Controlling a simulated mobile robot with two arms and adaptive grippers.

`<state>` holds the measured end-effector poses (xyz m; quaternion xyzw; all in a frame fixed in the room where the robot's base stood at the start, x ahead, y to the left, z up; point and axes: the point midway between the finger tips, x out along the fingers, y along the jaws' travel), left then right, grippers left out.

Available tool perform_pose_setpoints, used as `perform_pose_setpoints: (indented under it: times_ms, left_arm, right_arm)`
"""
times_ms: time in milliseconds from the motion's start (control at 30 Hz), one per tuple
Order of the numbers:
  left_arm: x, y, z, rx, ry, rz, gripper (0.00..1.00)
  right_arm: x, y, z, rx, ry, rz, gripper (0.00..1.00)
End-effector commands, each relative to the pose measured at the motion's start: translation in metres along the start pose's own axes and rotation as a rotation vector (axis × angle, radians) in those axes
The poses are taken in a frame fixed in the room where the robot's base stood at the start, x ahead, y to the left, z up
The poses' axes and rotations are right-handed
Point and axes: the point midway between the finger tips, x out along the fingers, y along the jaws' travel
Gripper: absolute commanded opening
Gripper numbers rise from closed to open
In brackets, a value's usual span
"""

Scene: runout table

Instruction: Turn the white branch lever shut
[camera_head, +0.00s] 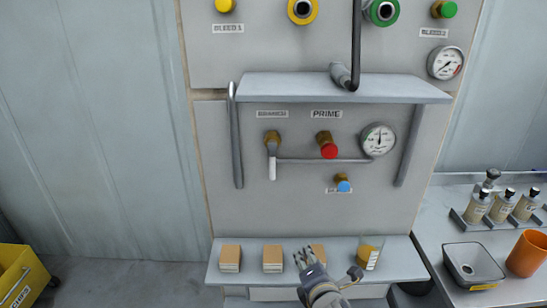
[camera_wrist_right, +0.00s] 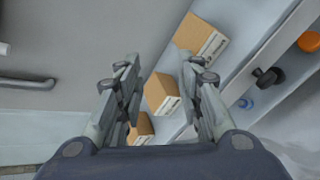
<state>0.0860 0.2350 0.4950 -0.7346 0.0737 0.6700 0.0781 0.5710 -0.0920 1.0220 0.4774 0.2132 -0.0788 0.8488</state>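The white branch lever (camera_head: 272,165) hangs straight down from a brass valve (camera_head: 272,138) under the branch label, at the left of the grey panel. A thin grey pipe runs right from beside it toward a gauge. My right gripper (camera_head: 304,258) is low in the head view, in front of the third small box and well below the lever, touching neither lever nor valve. In the right wrist view its two fingers (camera_wrist_right: 158,85) stand apart with nothing gripped; boxes show beyond them. I cannot make out the lever surely in that view. My left gripper is not in view.
A red prime knob (camera_head: 328,150) and a blue knob (camera_head: 343,184) sit near the lever. A shelf (camera_head: 335,88) juts out above, with grey side bars. An orange cup (camera_head: 526,253) is at right.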

Motion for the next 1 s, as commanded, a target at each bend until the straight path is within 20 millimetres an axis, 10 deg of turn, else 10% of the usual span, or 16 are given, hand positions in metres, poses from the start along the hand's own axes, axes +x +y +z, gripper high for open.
perform_pose_setpoints:
  times_ms: [100, 333, 633, 1000]
  left_arm:
    - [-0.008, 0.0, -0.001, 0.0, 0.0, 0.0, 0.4]
    - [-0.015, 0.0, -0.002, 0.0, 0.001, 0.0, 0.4]
    - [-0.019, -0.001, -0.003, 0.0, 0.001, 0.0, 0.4]
    - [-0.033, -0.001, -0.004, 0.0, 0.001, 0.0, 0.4]
  right_arm:
    - [-0.008, 0.076, 0.02, -0.335, -0.078, 0.143, 0.34]
    - [-0.033, 0.175, 0.039, -0.857, -0.266, 0.307, 0.34]
    - [-0.04, 0.209, 0.043, -1.044, -0.353, 0.346, 0.34]
    - [0.006, 0.232, 0.05, -1.039, -0.349, 0.343, 0.34]
